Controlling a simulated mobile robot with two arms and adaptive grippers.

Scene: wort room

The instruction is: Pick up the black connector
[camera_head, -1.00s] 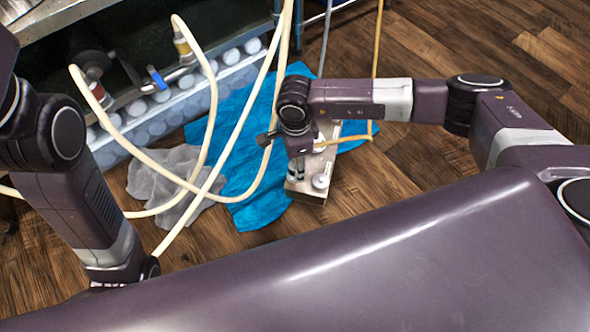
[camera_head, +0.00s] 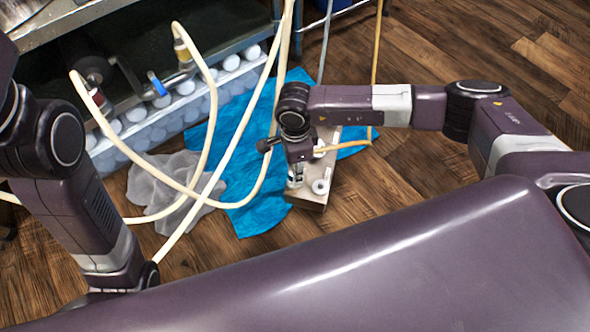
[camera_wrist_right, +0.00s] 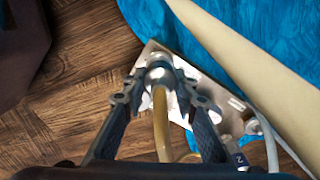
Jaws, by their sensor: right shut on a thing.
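My right gripper (camera_head: 295,182) is low over a small metal stand or plate (camera_head: 312,198) on the floor. My left gripper is out of sight.
Cream hoses (camera_head: 240,140) loop in front of a bench on the left. A blue cloth (camera_head: 265,205) and a crumpled clear sheet (camera_head: 165,185) lie on the wooden floor. Another cream hose (camera_wrist_right: 250,65) crosses close to the right gripper. Floor at right is clear.

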